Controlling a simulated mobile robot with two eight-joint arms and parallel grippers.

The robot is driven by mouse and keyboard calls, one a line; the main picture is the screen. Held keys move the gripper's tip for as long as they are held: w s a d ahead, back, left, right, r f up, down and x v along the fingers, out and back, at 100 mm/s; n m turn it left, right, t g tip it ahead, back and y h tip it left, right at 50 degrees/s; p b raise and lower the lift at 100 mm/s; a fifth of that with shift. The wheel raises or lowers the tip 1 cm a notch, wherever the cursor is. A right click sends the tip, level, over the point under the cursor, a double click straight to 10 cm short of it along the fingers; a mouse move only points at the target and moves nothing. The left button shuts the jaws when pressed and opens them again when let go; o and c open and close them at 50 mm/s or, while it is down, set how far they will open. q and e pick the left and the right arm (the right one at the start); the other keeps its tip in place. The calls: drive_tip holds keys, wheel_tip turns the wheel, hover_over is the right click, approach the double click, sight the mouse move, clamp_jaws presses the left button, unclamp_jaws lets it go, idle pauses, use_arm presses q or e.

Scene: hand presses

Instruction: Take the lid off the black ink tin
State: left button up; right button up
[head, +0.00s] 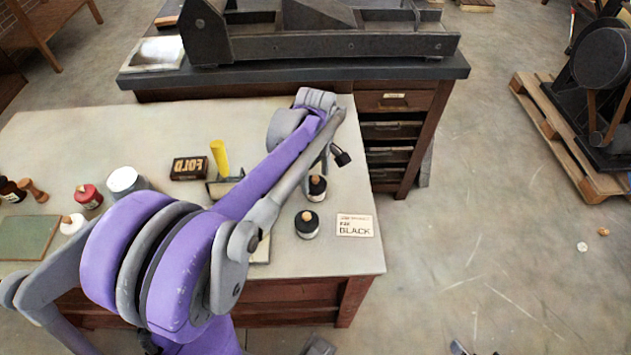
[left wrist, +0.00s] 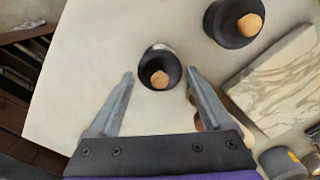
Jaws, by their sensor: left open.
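Two tins with black lids and wooden knobs stand on the pale table. The farther tin (head: 317,190) is below my left gripper (head: 326,166) in the head view. The nearer tin (head: 307,226) stands just in front of it, beside a card reading BLACK (head: 355,226). In the left wrist view, my left gripper (left wrist: 159,75) is open, with one black-lidded tin (left wrist: 158,68) framed between its fingertips and no clear contact. The other black-lidded tin (left wrist: 235,22) is up and right. Small parts at the head view's bottom edge (head: 474,347) may be my right gripper.
A yellow cylinder (head: 219,158), a FOLD box (head: 190,168) and a red-lidded tin (head: 88,196) stand farther left. A dark press (head: 330,45) stands behind. The table's right edge is near.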

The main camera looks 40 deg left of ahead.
use_arm(q)
clamp_jaws()
idle(0.4)
